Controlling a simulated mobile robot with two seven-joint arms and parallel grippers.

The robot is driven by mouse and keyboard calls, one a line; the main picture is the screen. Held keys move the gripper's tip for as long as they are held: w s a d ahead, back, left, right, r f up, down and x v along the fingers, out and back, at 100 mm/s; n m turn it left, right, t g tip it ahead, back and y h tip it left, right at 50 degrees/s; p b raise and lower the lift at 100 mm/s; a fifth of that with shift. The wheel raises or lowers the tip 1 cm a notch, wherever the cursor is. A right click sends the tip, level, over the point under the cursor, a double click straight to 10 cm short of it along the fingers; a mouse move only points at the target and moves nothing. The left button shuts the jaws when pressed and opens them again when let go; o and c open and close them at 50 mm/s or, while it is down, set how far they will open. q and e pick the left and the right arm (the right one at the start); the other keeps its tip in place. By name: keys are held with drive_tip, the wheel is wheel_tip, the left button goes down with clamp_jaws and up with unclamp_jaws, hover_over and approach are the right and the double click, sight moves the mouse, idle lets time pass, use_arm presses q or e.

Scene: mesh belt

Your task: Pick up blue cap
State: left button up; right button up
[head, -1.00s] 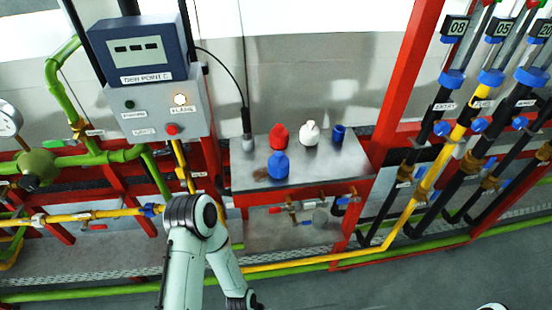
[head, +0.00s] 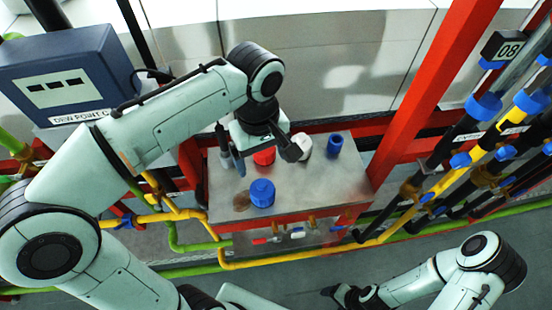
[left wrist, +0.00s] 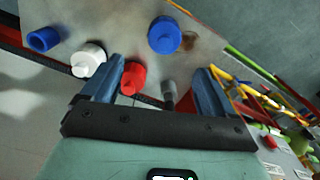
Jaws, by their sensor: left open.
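A blue ridged round cap (head: 262,193) sits at the front of the grey metal tabletop, and it also shows in the left wrist view (left wrist: 164,36). A blue hollow cylinder (head: 335,145) stands at the back right of the same top and shows at the upper left in the left wrist view (left wrist: 44,40). My left gripper (head: 264,158) is open and empty above the back of the table, near the red cap. In the left wrist view the blue ridged cap lies beyond its fingertips (left wrist: 160,68). My right gripper (head: 345,296) is low at the bottom; its jaw opening is unclear.
A red cap (head: 264,156), partly hidden by my left gripper, and a white cap (head: 305,146) stand behind the blue ridged cap. A grey cylindrical item (left wrist: 169,94) is near the right finger. Red posts and pipes surround the table (head: 290,200). Its front right is clear.

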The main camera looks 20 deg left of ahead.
sight(262, 184)
use_arm(q)
drive_tip(key=shift+a, duration=0.1)
drive_tip(key=f, duration=0.2)
drive_tip(key=f+b, duration=0.1)
drive_tip(key=f, duration=0.1)
drive_tip(key=s+f, duration=0.1)
drive_tip(key=f, duration=0.2)
drive_tip(key=shift+w+f, duration=0.2)
drive_tip(key=shift+f, duration=0.25)
wheel_tip(262, 184, down, 5)
drive_tip(key=shift+s+b, duration=0.15)
drive_tip(key=shift+b, duration=0.2)
drive_tip(key=c, duration=1)
use_arm(e)
drive_tip(key=shift+s+f, duration=0.95)
drive_tip(key=shift+f, duration=0.15)
